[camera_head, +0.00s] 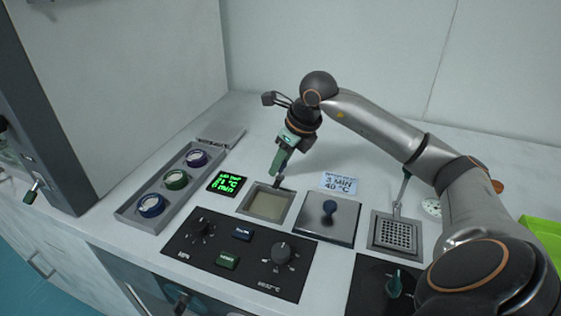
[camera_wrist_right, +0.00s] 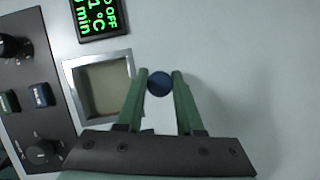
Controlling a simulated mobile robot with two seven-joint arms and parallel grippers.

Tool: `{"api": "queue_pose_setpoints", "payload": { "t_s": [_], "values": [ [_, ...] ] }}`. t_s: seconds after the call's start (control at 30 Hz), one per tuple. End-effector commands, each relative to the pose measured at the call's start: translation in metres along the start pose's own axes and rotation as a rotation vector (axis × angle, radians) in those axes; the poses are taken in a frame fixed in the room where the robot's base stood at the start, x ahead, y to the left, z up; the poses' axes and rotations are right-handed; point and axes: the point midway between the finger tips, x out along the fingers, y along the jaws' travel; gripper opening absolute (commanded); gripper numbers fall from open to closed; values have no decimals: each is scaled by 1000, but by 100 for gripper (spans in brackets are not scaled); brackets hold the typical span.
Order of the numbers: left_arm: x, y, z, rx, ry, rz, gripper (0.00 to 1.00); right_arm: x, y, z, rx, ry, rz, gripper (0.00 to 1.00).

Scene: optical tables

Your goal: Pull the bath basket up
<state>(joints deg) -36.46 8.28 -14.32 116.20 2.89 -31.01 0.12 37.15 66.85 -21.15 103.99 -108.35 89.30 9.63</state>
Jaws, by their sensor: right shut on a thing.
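My right gripper (camera_head: 279,172) points down at the back edge of the left bath (camera_head: 246,207), a square metal-rimmed well with a plain pale inside. Its green fingers (camera_wrist_right: 159,88) are shut on a dark blue round knob (camera_wrist_right: 159,82), which sits just beyond the bath's rim in the wrist view. In the head view the fingers mostly hide this knob. The part joining the knob to the bath is not clear, and I cannot tell a basket inside the bath. My left gripper is not in view.
Farther right is a perforated basket (camera_head: 395,236) with an upright handle (camera_head: 404,186). A control panel (camera_head: 240,254) lies in front, a green display (camera_head: 227,183) and a tray of jars (camera_head: 130,213) to the left.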

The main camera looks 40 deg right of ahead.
Motion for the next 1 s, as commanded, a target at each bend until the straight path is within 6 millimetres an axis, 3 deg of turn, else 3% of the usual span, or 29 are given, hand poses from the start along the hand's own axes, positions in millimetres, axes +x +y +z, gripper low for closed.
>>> {"api": "queue_pose_setpoints", "payload": {
  "t_s": [0.33,0.7,1.0],
  "values": [
    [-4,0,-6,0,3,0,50,-7,-1,3,0,-3,-2,0],
    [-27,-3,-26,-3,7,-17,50,-59,-1,25,0,-7,-2,0],
    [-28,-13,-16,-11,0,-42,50,-63,-1,27,1,-11,-4,0]
  ]
}}
